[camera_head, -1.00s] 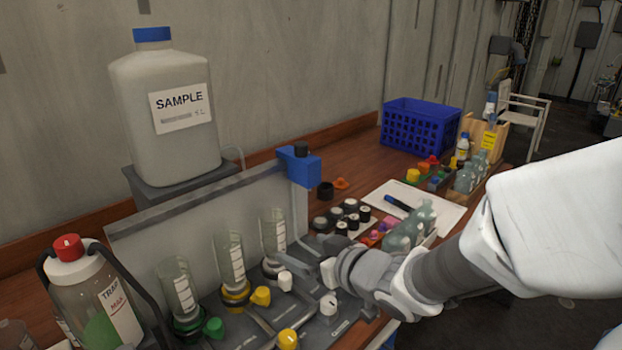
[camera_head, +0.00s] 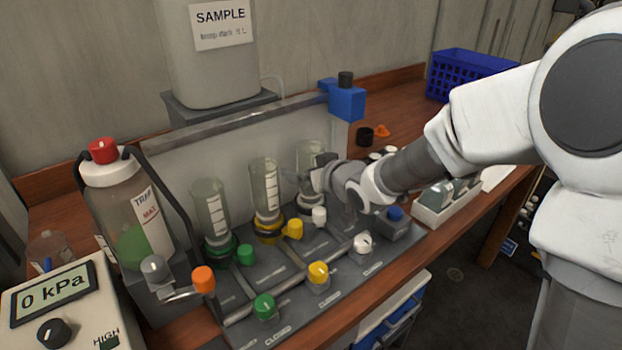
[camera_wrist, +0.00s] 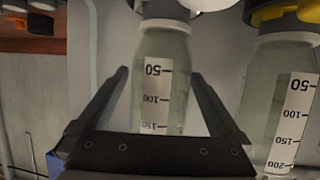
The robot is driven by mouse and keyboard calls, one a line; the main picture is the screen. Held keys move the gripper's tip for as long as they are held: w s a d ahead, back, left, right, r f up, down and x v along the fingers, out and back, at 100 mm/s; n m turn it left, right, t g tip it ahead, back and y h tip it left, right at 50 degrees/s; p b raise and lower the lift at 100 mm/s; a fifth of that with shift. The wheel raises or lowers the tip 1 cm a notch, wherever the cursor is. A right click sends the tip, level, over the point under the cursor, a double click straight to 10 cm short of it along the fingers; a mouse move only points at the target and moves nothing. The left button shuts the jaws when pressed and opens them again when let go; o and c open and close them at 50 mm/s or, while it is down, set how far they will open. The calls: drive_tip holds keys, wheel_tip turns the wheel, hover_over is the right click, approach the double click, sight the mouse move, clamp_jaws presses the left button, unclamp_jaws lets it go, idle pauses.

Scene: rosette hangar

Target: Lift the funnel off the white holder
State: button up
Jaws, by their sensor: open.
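Three clear graduated funnels stand in a row on the grey manifold (camera_head: 330,241). The rightmost funnel (camera_head: 308,152) sits upright on the holder with the white handle (camera_head: 319,215). My gripper (camera_head: 305,180) is at this funnel and partly hides it in the head view. In the wrist view, where the scale reads upside down, the funnel (camera_wrist: 165,60) rises from the white collar (camera_wrist: 166,25). My open gripper (camera_wrist: 158,76) has one finger on each side of the funnel, with visible gaps.
The funnel on the green holder (camera_head: 211,208) is further left. A grey panel (camera_head: 170,155) stands behind. A blue block (camera_head: 347,103) is at its right end.

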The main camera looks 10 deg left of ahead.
drive_tip(key=shift+w+a+f, duration=0.2)
drive_tip(key=shift+w+a, duration=0.15)
drive_tip(key=c, duration=1.4)
drive_tip(key=shift+o, duration=0.2)
drive_tip(key=shift+r, duration=0.1)
